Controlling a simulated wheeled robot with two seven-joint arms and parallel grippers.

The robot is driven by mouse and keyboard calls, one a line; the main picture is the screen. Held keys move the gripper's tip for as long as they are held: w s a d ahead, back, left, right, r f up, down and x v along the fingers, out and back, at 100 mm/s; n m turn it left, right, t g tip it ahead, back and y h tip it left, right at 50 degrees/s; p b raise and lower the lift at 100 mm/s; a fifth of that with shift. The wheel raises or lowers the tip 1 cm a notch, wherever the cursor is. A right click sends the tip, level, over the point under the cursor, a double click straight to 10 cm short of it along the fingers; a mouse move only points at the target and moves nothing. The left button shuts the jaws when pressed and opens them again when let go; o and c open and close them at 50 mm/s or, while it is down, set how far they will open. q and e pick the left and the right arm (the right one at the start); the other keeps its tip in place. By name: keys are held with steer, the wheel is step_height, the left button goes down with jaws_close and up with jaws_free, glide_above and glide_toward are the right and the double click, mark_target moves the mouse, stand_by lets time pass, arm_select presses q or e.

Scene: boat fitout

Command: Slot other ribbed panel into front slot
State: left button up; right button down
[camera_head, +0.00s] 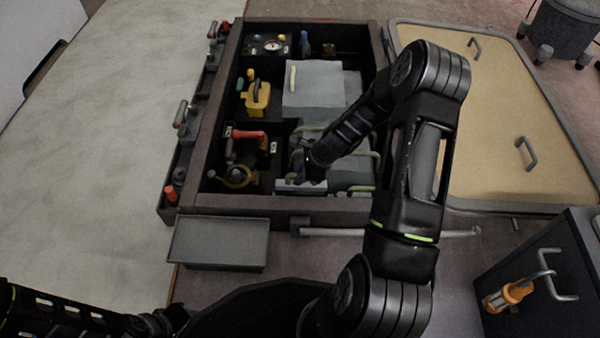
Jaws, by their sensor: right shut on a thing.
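My right gripper (308,176) reaches down into the front middle of the dark open-topped box (240,202). It is shut on a light grey piece (288,186), which I take to be the ribbed panel. The piece lies near the box's front wall; whether it sits in a slot or above one I cannot tell. The front slot is not clear to see. Grey panels with curved greenish edges (350,172) stand just behind and right of the gripper, partly hidden by my right arm. My left arm shows dark at the bottom left; its fingers cannot be made out.
The box's left part holds a yellow-handled item (257,98), a red-handled item (247,134) and a gauge panel (271,45). A grey block (313,85) fills its middle. A grey tray (219,243) lies in front. A tan lid (490,120) lies at right. A dark cabinet (545,285) stands front right.

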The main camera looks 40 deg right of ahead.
mark_target(303, 185)
steer(key=shift+f, duration=3.1)
steer(key=c, duration=1.3)
jaws_free()
arm_select(q)
steer(key=shift+s+f, duration=0.1)
steer(key=shift+s, duration=0.2)
arm_select(e)
steer(key=p+v, duration=0.3)
steer(key=v, duration=0.4)
steer(key=shift+w+p, duration=0.1)
steer(key=shift+p, duration=0.2)
steer(key=shift+d+r, duration=0.1)
steer(key=shift+r, duration=0.35)
arm_select(q)
steer(key=r, duration=0.4)
steer(key=shift+w, duration=0.2)
